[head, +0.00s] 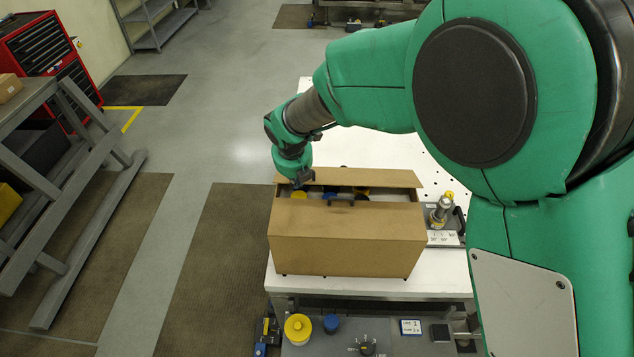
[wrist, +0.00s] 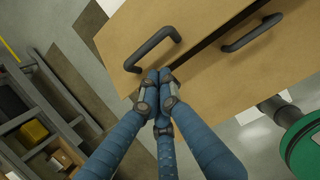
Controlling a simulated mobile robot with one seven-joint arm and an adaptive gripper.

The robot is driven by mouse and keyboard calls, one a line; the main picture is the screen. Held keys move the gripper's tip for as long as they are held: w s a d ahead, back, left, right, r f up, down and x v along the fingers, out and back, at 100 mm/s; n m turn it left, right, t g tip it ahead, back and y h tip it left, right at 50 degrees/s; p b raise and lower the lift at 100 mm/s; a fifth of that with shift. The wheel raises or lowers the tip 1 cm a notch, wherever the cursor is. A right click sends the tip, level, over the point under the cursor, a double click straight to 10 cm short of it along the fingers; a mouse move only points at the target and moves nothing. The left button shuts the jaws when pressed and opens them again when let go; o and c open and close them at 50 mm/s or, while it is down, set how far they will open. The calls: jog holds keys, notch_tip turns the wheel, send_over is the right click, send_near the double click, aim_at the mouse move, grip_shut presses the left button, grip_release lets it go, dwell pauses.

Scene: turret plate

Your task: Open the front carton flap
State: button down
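The brown carton (head: 345,247) stands on the white table. Its front flap (head: 378,213) lies about flat across the top, with a dark handle (head: 341,203) near its inner edge. The back flap (head: 365,177) lies beyond a narrow gap. My gripper (head: 301,180) is over the left end of the carton top. In the wrist view, the blue fingers (wrist: 158,78) are drawn together just beside one dark handle (wrist: 158,44). Nothing shows between them, and contact with the handle cannot be told. A second handle (wrist: 251,32) lies across the dark gap.
Yellow and blue items show partly in the carton's gap. A metal fixture (head: 441,212) stands right of the carton on the table. A grey rack (head: 62,190) stands left; floor between is clear.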

jog(key=f+b, duration=0.1)
jog(key=s+f+b, duration=0.1)
jog(key=f, duration=0.1)
jog(key=s+f+b, duration=0.1)
jog(key=shift+f+b, duration=0.2)
jog(key=shift+b, duration=0.1)
jog(key=v, duration=1)
jog(key=d+r+m+b, duration=0.2)
jog(key=d+m+b, duration=0.2)
jog(key=d+b, duration=0.1)
jog(key=shift+s+d, duration=0.3)
jog(key=shift+d, duration=0.3)
jog(key=n+g, duration=0.1)
jog(key=n, duration=0.3)
send_over(298, 200)
jog(key=s+d, duration=0.1)
jog(key=d, duration=0.1)
jog(key=shift+s+f, duration=0.1)
jog(key=shift+f, duration=0.05)
jog(key=shift+f, duration=0.15)
